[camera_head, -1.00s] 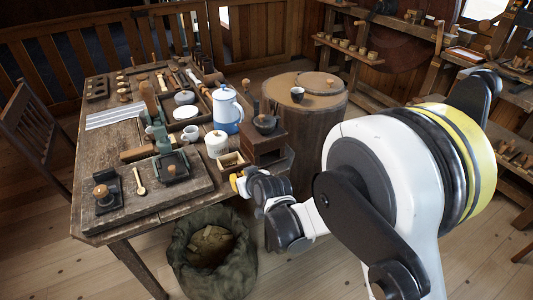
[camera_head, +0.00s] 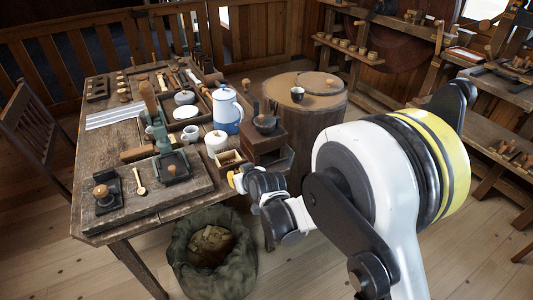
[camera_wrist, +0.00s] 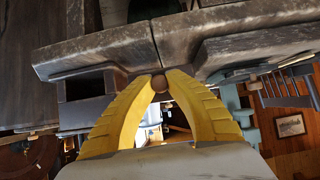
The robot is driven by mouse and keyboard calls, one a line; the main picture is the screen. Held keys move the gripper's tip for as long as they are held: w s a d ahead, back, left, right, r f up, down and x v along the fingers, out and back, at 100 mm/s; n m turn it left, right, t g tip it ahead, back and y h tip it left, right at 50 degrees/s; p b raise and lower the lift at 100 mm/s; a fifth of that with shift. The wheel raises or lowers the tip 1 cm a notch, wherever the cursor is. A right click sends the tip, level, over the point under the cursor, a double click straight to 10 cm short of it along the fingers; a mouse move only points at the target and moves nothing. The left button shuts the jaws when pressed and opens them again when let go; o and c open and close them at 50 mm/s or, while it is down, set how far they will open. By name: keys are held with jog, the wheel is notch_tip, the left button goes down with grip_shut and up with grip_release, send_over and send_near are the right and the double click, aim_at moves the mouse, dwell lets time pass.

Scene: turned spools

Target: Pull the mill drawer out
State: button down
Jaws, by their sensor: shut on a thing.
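The mill (camera_head: 262,143) is a brown wooden box with a dark bowl and a crank on top, standing at the table's right edge. A small open box with a pale inside, which appears to be its drawer (camera_head: 229,158), sticks out at its front left. My gripper (camera_head: 234,179) is at the front of this box. In the wrist view, the yellow fingertips of my gripper (camera_wrist: 160,80) are shut on a small round brown knob (camera_wrist: 160,84). The drawer's link to the knob is partly hidden by my fingers.
A white jar (camera_head: 215,142) and a blue-and-white pot (camera_head: 227,110) stand close behind the drawer. A grinding board with tools (camera_head: 195,187) lies to the left. A sack (camera_head: 183,267) stands on the floor below, and a round stump table (camera_head: 325,110) stands behind.

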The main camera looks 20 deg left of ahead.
jog(key=shift+f, duration=1.6)
jog(key=c, duration=1.4)
grip_release()
jog(key=shift+o, duration=0.2)
jog(key=v, duration=1.2)
jog(key=d+r+m+h, duration=0.2)
jog(key=d+r, duration=0.4)
jog(key=d, duration=0.6)
jog(key=d+r+m+h, duration=0.25)
jog(key=d+r, duration=0.35)
jog(key=d, duration=0.7)
jog(key=s+d+m+h, duration=0.2)
jog(key=s+d, duration=0.5)
jog(key=d, duration=0.2)
jog(key=s+d+r+m+h, duration=0.1)
jog(key=s+d+m+h, duration=0.1)
jog(key=s+d, duration=0.4)
jog(key=d+m, duration=0.1)
jog(key=d, duration=0.3)
jog(key=shift+s+d, duration=0.3)
jog(key=shift+s, duration=0.05)
